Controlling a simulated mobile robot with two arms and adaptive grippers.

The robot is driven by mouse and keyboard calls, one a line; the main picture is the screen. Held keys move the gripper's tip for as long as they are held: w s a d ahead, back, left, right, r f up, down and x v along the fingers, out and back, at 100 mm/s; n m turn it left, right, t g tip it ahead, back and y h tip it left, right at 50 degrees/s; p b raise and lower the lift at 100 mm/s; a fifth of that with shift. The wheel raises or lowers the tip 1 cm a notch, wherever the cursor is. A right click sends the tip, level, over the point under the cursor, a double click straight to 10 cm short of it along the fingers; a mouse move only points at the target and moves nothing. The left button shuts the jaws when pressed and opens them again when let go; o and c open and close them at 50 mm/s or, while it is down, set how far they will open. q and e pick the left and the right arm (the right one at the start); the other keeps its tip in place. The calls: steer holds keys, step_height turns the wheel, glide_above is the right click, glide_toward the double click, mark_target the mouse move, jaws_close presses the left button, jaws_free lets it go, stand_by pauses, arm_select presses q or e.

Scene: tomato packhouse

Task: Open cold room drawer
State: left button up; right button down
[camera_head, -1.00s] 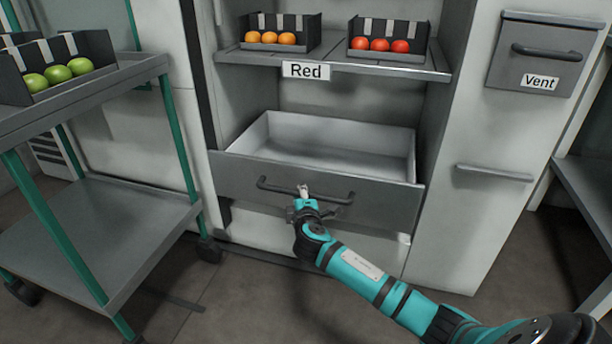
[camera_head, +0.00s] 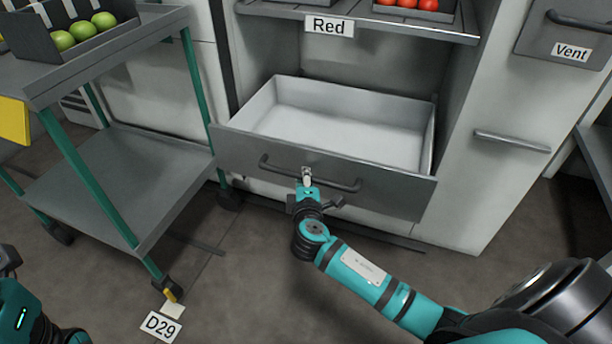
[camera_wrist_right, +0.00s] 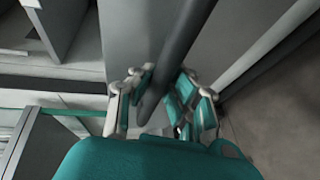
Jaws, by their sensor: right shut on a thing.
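The cold room drawer (camera_head: 400,190) has a grey front and a white, empty inside. It stands pulled out below the shelf labelled Red. Its dark bar handle (camera_head: 275,166) runs across the front. My right gripper (camera_head: 307,180) is shut on the handle near its middle. In the right wrist view the handle (camera_wrist_right: 185,45) passes between the fingers of the right gripper (camera_wrist_right: 163,105). At the lower left of the head view, part of my left arm shows, but its gripper fingers cannot be made out.
A grey trolley (camera_head: 120,190) with green legs stands left of the drawer, with a crate of green tomatoes on top. A floor label D29 (camera_head: 160,327) lies by its wheel. A Vent drawer (camera_head: 570,40) is at upper right.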

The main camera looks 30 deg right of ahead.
steer(key=c, duration=1.2)
jaws_free()
steer(key=shift+c, duration=0.2)
steer(key=v, duration=1.2)
